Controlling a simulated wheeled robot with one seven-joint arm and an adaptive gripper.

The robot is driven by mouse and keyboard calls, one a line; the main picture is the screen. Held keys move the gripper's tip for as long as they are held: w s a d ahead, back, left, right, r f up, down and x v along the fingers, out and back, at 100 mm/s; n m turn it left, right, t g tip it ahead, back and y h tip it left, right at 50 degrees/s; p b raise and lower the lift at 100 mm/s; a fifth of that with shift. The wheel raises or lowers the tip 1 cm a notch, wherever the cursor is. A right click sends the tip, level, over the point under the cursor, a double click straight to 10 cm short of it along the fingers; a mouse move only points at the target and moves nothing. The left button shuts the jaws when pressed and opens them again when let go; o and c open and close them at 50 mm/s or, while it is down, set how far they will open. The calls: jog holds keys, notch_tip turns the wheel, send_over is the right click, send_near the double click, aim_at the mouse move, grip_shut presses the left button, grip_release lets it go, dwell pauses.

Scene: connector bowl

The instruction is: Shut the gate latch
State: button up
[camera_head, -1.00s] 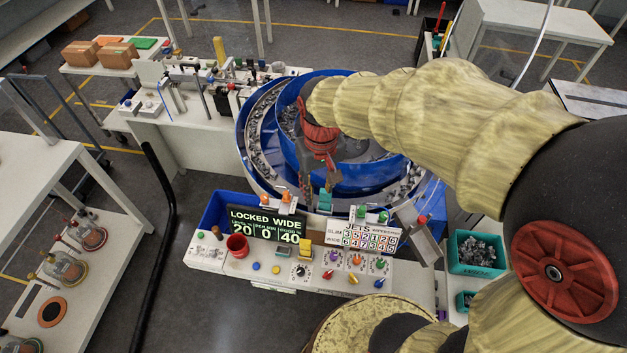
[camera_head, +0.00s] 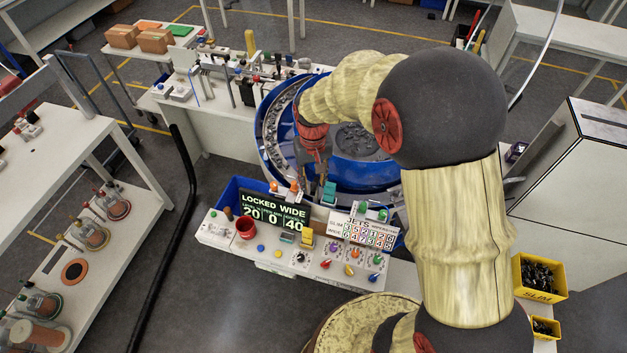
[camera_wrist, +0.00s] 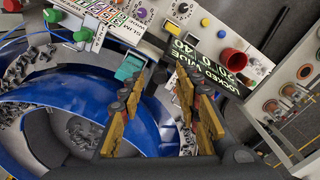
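The gate latch is not clearly identifiable. A teal block (camera_head: 329,193) stands at the front rim of the blue feeder bowl (camera_head: 279,152), behind the control panel; it may be part of the gate. In the wrist view the teal block (camera_wrist: 131,66) is just beyond the left fingertip, and I cannot tell if they touch. My gripper (camera_wrist: 164,84) is open, its two yellow-brown fingers apart with nothing between them. In the head view my red wrist (camera_head: 312,137) hangs over the bowl's front left part, and the fingers are largely hidden there.
The control panel (camera_head: 270,254) bears knobs, a red cup (camera_head: 246,228) and a display (camera_head: 274,210) reading "LOCKED WIDE". A white jets board (camera_head: 363,231) stands beside it. A yellow "SLIM" bin (camera_head: 538,294) is at right. Open floor lies left of the panel.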

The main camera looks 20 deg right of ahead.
jog(key=shift+f, duration=0.35)
jog(key=shift+c, duration=0.3)
jog(key=c, duration=0.8)
grip_shut()
